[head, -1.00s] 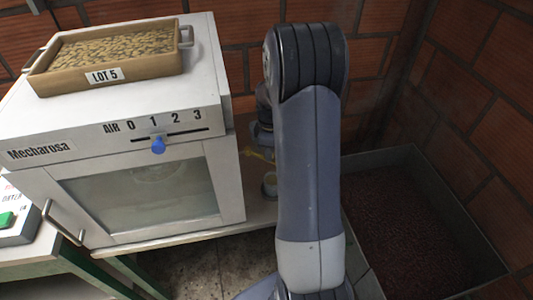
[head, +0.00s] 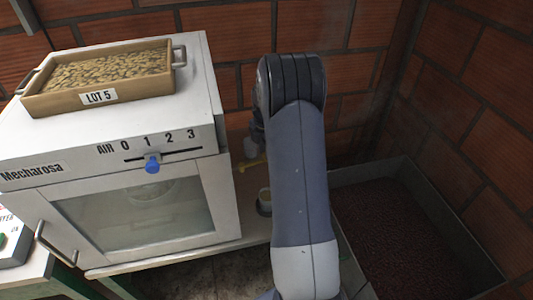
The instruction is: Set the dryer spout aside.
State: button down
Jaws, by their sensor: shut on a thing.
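My gripper (head: 250,148) shows only in part, as a small grey shape at the left side of my arm, beside the white dryer. It is shut on a small yellow piece, which I take to be the dryer spout (head: 252,163). My arm hides the right side of both, so the exact grip cannot be seen. The white dryer (head: 205,100), marked Mecharosa, stands at the left with its glass door shut.
A small cup-like part (head: 264,202) stands on the bench (head: 255,232) right of the dryer. A wooden LOT 5 tray (head: 40,108) of beans lies on the dryer. A deep bin (head: 352,177) with dark contents is at the right. Brick walls close off the back and right.

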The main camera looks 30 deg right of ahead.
jog(key=shift+w+n, duration=0.55)
jog(key=shift+n, duration=0.15)
jog(key=c, duration=1.3)
grip_release()
jog(key=shift+o, duration=0.2)
notch_tip(320, 180, up, 11)
jog(key=shift+f, duration=0.1)
notch_tip(320, 180, down, 11)
jog(key=shift+r, duration=0.2)
jog(key=shift+f, duration=0.15)
jog(key=shift+s+m, duration=0.2)
jog(key=shift+m, duration=0.1)
